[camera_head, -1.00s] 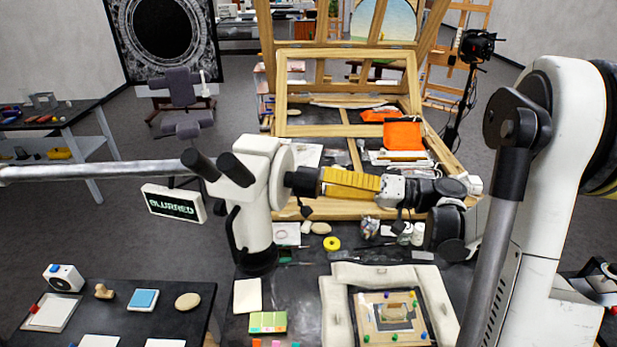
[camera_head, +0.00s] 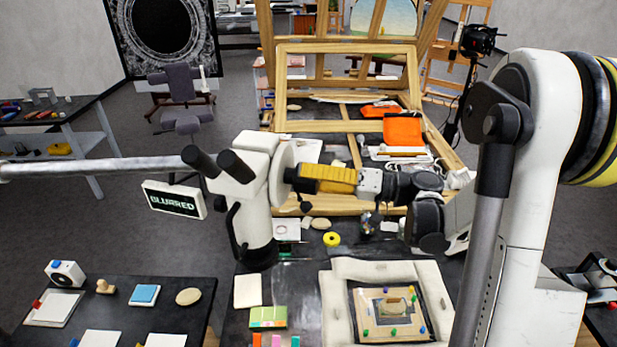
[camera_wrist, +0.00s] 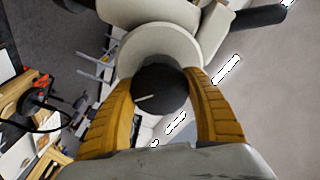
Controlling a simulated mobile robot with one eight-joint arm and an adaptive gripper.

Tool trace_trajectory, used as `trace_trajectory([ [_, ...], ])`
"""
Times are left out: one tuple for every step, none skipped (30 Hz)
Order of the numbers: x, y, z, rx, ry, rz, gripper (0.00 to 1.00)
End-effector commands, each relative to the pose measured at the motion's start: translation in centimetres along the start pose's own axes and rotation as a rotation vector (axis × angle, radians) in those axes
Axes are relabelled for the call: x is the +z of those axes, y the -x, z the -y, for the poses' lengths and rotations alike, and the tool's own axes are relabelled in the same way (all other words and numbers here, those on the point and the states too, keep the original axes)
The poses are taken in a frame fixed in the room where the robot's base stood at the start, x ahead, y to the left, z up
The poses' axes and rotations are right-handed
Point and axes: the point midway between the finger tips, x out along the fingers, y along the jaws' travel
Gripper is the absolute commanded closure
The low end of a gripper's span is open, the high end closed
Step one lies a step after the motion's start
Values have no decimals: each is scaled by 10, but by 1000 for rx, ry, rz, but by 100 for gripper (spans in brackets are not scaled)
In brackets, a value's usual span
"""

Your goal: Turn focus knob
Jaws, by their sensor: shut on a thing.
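The white microscope (camera_head: 254,190) hangs over the table on a grey boom, with two black eyepieces pointing up and left. Its black focus knob (camera_wrist: 160,88) sits on a pale round disc and carries a short white line, seen in the wrist view. My gripper (camera_head: 298,179) has yellow fingers, and it also shows in the wrist view (camera_wrist: 162,92). The fingers are shut on the knob, one on each side. In the head view the fingers hide part of the knob. A small sign (camera_head: 174,200) left of the microscope reads "BLURRED".
A padded frame (camera_head: 337,318) holding a small panel lies on the dark table below my arm. A yellow roll (camera_head: 332,239) and small tools lie behind it. A wooden easel (camera_head: 345,128) stands beyond. A side table (camera_head: 179,283) is at the lower left.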

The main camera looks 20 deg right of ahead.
Motion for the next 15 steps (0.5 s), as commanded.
trace_trajectory([
  [0,0,0,0,-6,0,72],
  [1,0,-1,0,-11,0,72],
  [1,0,-1,-1,-21,0,72],
  [1,0,-1,-1,-32,0,72],
  [1,0,-1,-1,-43,0,72],
  [1,0,-2,-1,-61,0,72],
  [2,0,-2,-2,-77,-1,72],
  [2,0,-2,-2,-93,-1,72],
  [2,0,-2,-2,-118,-1,72],
  [2,0,-2,-3,-138,-1,72],
  [2,0,-3,-3,-158,-2,72],
  [2,0,-3,-4,-186,-2,72],
  [2,0,-3,-4,-208,-2,72],
  [2,0,-3,-4,-230,-2,72],
  [2,0,-3,-5,-258,-3,72],
])
